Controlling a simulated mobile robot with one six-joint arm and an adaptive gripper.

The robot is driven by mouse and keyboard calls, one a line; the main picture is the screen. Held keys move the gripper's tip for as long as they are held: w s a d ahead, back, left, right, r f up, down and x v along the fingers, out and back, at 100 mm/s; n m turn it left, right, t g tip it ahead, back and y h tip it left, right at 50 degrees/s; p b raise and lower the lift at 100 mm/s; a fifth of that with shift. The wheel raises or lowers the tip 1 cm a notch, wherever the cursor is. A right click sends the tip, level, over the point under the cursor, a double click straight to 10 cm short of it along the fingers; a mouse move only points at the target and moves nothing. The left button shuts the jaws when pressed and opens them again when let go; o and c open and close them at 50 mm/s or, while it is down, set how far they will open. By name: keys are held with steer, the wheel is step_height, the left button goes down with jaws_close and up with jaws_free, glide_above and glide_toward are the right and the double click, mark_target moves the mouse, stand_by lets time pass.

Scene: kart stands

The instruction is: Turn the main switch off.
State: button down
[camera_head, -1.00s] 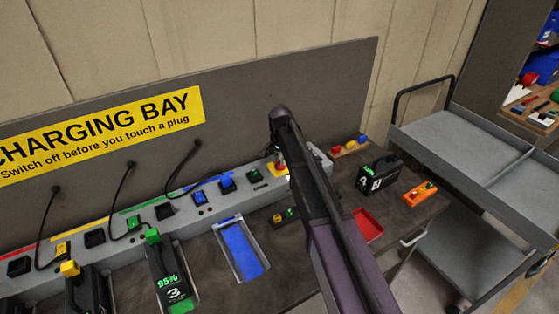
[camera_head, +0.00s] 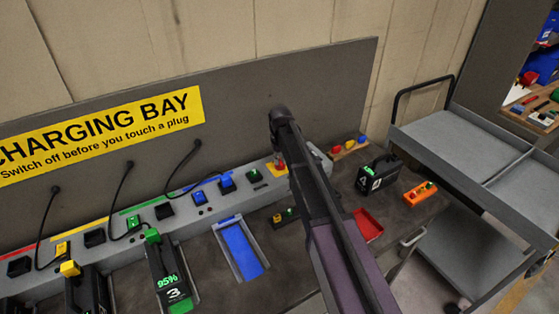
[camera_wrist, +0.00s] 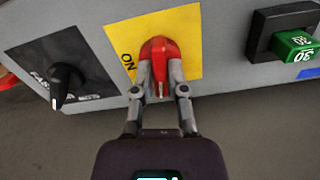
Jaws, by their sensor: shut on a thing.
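The main switch is a red rotary knob (camera_wrist: 160,50) on a yellow plate (camera_wrist: 188,25) in the wrist view. The word ON is printed on the plate, left of the knob. A pale mark shows on the knob's lower end, toward my gripper. My gripper (camera_wrist: 160,75) is shut on the red knob, one finger on each side. In the head view the yellow plate (camera_head: 270,168) shows at the right part of the grey charging strip (camera_head: 222,205), and my arm hides much of the knob.
A black selector knob (camera_wrist: 65,85) sits left of the plate in the wrist view, and a green plug (camera_wrist: 295,45) sits right. In the head view, battery 3 (camera_head: 168,270), an empty blue tray (camera_head: 240,248), a red tray (camera_head: 368,226) and battery 4 (camera_head: 380,176) stand on the bench.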

steer(key=shift+s+n, duration=0.15)
steer(key=shift+n, duration=0.85)
steer(key=c, duration=0.7)
jaws_free()
steer(key=shift+o, duration=0.2)
steer(key=shift+r, duration=0.1)
